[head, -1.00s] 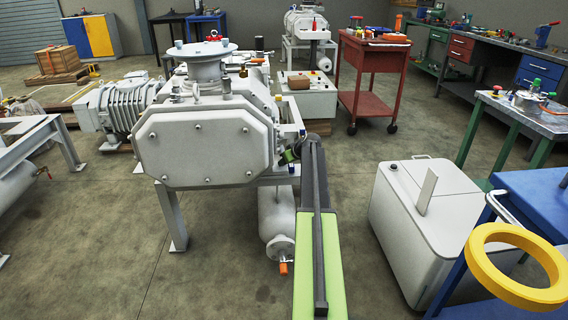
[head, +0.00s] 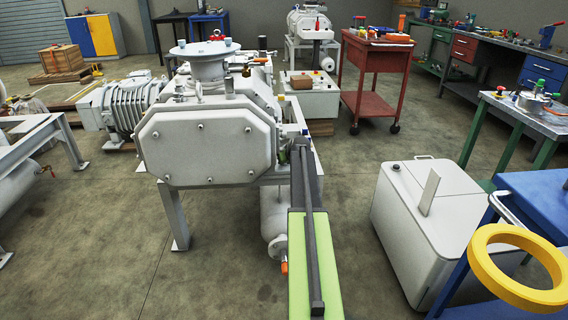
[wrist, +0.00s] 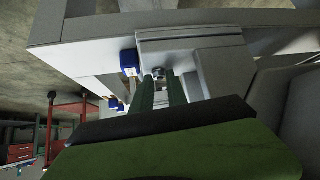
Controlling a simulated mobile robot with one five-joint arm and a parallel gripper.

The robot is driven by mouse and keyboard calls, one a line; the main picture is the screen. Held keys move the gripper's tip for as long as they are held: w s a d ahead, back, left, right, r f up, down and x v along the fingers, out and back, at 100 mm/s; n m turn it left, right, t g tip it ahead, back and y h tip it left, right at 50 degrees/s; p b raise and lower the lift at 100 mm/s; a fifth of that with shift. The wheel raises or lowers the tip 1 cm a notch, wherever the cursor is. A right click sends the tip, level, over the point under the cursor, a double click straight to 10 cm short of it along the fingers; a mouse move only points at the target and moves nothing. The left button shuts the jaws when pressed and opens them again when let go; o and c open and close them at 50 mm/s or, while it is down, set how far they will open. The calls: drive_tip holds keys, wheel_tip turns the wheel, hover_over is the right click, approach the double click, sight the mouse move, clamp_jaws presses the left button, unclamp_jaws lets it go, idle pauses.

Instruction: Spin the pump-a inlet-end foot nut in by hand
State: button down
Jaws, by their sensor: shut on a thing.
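Pump-a (head: 206,145) is the large pale grey pump with a bolted end cover, standing on a grey frame. In the wrist view, the two dark green fingers of my gripper (wrist: 161,78) reach up to a small metallic nut (wrist: 159,72) below a grey foot block (wrist: 190,45) of the pump. The fingers are shut on the nut, one at each side. The thread behind the nut is too small to make out. In the head view my green and black arm covers the lower right of the pump, and the nut is hidden.
A blue-capped part (wrist: 128,62) sits close left of the fingers. A grey frame leg (head: 174,215) and a grey cylinder (head: 274,215) stand under the pump. A white cabinet (head: 425,220) is to the right, with bare floor between it and my arm.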

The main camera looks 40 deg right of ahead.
drive_tip(key=c, duration=1.3)
unclamp_jaws()
drive_tip(key=shift+w, duration=0.15)
drive_tip(key=shift+s+a+r+p, duration=0.1)
drive_tip(key=shift+s+r+p, duration=0.15)
drive_tip(key=shift+r+p, duration=0.1)
drive_tip(key=s+a, duration=0.5)
drive_tip(key=s, duration=0.6)
drive_tip(key=shift+a, duration=0.35)
